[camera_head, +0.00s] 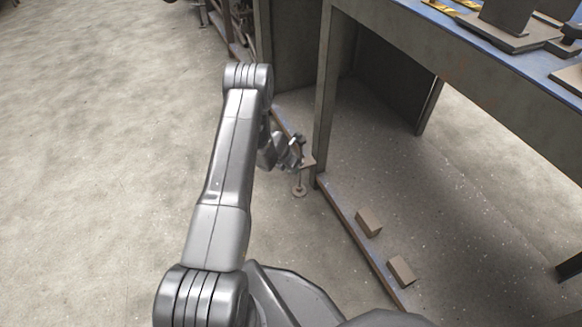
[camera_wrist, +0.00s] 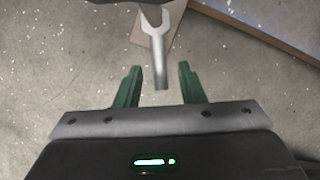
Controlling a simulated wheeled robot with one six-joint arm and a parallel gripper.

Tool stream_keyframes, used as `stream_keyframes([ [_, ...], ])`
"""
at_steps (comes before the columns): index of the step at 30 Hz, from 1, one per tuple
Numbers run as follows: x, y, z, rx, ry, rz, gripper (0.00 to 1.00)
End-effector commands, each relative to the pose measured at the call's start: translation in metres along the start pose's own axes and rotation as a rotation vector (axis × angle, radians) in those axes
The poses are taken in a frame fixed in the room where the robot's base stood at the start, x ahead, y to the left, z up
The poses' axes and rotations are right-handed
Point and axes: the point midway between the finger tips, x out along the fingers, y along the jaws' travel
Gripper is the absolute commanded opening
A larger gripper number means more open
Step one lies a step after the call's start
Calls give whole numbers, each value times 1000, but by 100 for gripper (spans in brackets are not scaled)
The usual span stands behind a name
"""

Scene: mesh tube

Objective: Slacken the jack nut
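A grey open-ended spanner (camera_wrist: 158,50) shows in the wrist view, with its forked jaw at the top and its handle pointing toward me. My gripper (camera_wrist: 160,75) has two green fingers standing wide apart. The handle's end lies between them in the picture, with a gap on both sides; I cannot tell its depth. In the head view, my gripper (camera_head: 287,150) is small and partly hidden beside the bench leg. A jack with a round foot (camera_head: 300,190) hangs under a brown bracket plate (camera_head: 309,161). The nut itself is not clear, and a dark part covers the jaw's surroundings.
The blue-topped bench (camera_head: 480,50) stands at the right, with a leg (camera_head: 325,100) close to my gripper. A low rail (camera_head: 355,235) runs along the floor, with two brown blocks (camera_head: 369,222) beside it. The floor on the left is clear.

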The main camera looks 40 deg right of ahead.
Motion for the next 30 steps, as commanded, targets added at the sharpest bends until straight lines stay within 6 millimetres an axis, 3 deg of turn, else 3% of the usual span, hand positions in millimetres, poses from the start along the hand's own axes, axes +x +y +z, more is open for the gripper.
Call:
stream_keyframes([
  [12,-88,1,2,-1,-3,3,36],
  [18,-121,1,2,-1,-2,2,36],
  [30,-132,0,0,0,-1,1,36],
])
